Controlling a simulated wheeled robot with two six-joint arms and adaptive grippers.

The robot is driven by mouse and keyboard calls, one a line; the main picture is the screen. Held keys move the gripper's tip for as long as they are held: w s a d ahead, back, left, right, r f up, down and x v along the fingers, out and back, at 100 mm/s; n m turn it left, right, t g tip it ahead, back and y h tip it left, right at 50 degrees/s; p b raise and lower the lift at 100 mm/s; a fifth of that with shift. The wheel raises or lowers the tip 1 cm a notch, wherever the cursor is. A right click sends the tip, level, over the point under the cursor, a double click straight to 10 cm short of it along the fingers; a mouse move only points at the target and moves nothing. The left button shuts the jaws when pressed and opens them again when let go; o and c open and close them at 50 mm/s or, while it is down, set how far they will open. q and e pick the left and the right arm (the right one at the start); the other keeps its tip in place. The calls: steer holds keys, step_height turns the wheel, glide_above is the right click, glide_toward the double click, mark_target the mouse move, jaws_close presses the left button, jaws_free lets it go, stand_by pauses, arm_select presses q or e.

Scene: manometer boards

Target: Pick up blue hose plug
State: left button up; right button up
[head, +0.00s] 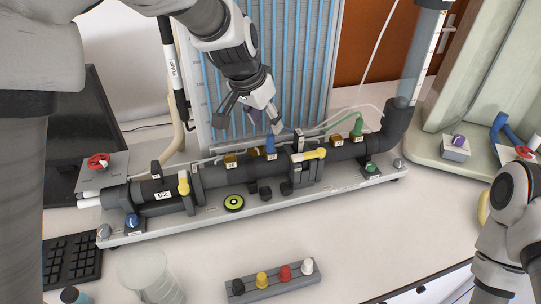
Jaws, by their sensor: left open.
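The blue hose plug (270,145) stands upright on the dark horizontal pipe (222,172), beside a yellow-brown numbered tag. My left gripper (248,122) comes down from above, just behind and to the left of the plug.
A green plug (357,128) with a hose stands further right on the pipe. The blue-tubed manometer board (300,60) is close behind. A rack of coloured caps (272,283) lies in front; the table between is mostly clear.

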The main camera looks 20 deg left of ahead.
mark_target(270, 136)
arm_select(q)
steer(key=shift+w+d+f, duration=0.1)
steer(key=shift+f, duration=0.4)
steer(key=x, duration=0.2)
steer(key=p+x, duration=0.1)
steer(key=x, duration=0.1)
steer(key=p+x, duration=0.1)
steer(key=x, duration=0.1)
steer(key=shift+w+a+f, duration=0.25)
steer(key=shift+a+f, duration=0.05)
steer(key=shift+s+r, duration=0.1)
steer(key=shift+c, duration=1.1)
jaws_close()
